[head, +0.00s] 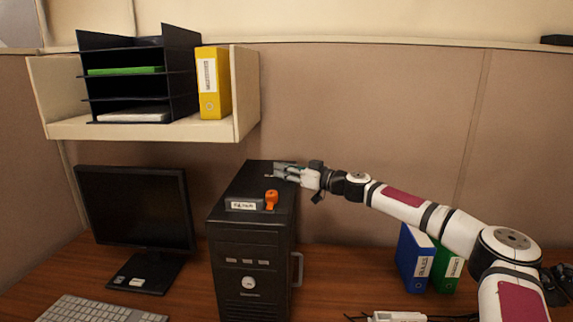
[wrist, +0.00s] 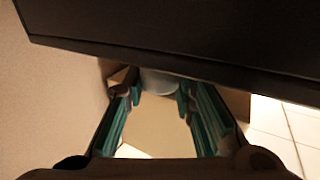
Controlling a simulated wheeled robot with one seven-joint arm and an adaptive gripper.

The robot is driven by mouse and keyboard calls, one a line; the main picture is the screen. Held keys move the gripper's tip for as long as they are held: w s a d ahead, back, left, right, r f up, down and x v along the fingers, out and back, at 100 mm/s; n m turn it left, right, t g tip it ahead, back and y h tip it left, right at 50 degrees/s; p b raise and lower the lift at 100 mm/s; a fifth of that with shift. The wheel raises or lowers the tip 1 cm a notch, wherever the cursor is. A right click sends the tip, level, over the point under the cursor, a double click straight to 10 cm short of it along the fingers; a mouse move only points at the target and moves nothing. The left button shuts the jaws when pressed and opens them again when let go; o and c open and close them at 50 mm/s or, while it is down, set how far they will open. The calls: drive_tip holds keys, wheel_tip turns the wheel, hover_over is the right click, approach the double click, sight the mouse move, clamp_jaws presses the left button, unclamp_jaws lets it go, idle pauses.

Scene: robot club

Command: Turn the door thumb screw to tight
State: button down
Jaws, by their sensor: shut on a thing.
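The black computer tower (head: 249,240) stands upright on the desk, and its dark edge also fills the top of the wrist view (wrist: 200,30). A handle (head: 298,269) sticks out at its right side, apparently on the side door. My gripper (head: 280,170) reaches in from the right to the tower's far top edge. In the wrist view my gripper (wrist: 158,92) has its teal-lined fingers closed around a pale grey rounded piece, which looks like the thumb screw (wrist: 158,81). The screw is hidden in the head view, and its turn angle cannot be read.
An orange item (head: 271,199) and a labelled dark box (head: 243,205) sit on the tower top. A monitor (head: 138,215) and keyboard (head: 100,309) are at left. A blue binder (head: 415,258) and a green binder (head: 447,270) stand at right beneath my arm. A shelf (head: 150,128) hangs above.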

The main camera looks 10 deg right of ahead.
drive_tip(key=shift+r+m+t+h+p, duration=0.1)
drive_tip(key=shift+m+t+h+p, duration=0.9)
drive_tip(key=shift+h, duration=0.6)
drive_tip(key=c, duration=1.3)
unclamp_jaws()
drive_tip(key=v, duration=1.2)
drive_tip(key=shift+f, duration=0.3)
